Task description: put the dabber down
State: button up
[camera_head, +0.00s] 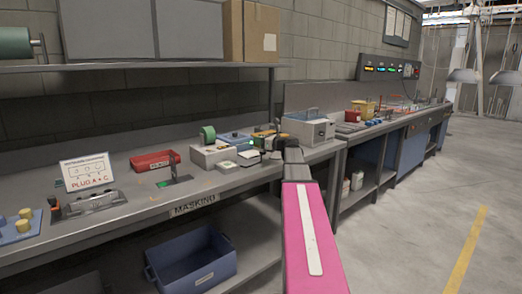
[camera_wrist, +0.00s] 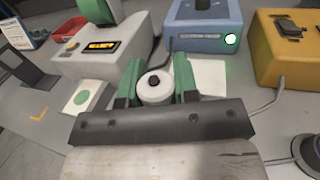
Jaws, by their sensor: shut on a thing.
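The dabber (camera_wrist: 154,90) is a round white bottle with a black tip, seen from above in the wrist view. My gripper (camera_wrist: 158,78) is shut on it, with one green-padded finger on each side. The dabber's lower part is hidden, so I cannot tell whether it touches the bench. A white pad with a green disc (camera_wrist: 88,97) lies to the left. In the head view my arm reaches over the bench and the dabber cannot be made out.
Behind the dabber stand a white tape dispenser (camera_wrist: 92,60) with a lit display, a blue box (camera_wrist: 203,38) and a yellow box (camera_wrist: 272,55). A dark round object (camera_wrist: 306,152) with a cable is at lower right. A red bin (camera_head: 155,161) sits farther left on the grey bench (camera_head: 135,205).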

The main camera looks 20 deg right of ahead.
jog(key=shift+w+d+f, duration=0.1)
jog(key=shift+d+f, duration=0.1)
jog(key=shift+f, duration=0.95)
jog(key=shift+w+d+f, duration=0.1)
jog(key=shift+d+f, duration=0.1)
jog(key=shift+f, duration=0.9)
jog(key=shift+f, duration=0.15)
jog(key=o, duration=0.8)
jog(key=shift+s+d, duration=0.15)
jog(key=shift+s, duration=0.1)
jog(key=v, duration=1.1)
jog(key=shift+s+d, duration=0.1)
jog(key=shift+s, duration=0.1)
